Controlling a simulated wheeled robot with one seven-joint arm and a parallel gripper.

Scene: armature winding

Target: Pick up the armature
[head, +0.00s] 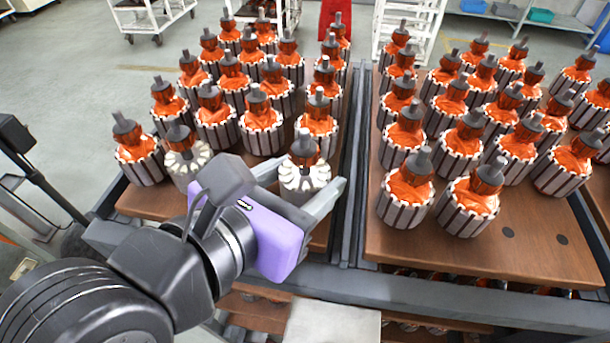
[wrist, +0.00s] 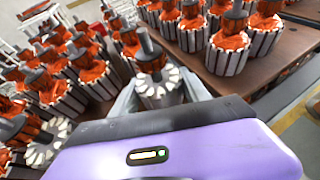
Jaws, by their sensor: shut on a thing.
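An armature (head: 304,178) with a white-ended winding and a grey shaft stands upright at the front of the left wooden board (head: 150,203). My gripper (head: 312,190) is shut on this armature, one finger on each side of its body. In the wrist view the held armature (wrist: 155,80) shows between the two fingers, its shaft pointing up. Its lower part is hidden by my gripper, so I cannot tell whether its base touches the board. A similar white-ended armature (head: 185,160) stands to the left, apart from my gripper.
Several copper-wound armatures (head: 215,122) stand close behind on the left board. More stand on the right wooden board (head: 400,243), which has bare room at its front. A grey rail (head: 352,150) runs between the boards. White racks stand at the back.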

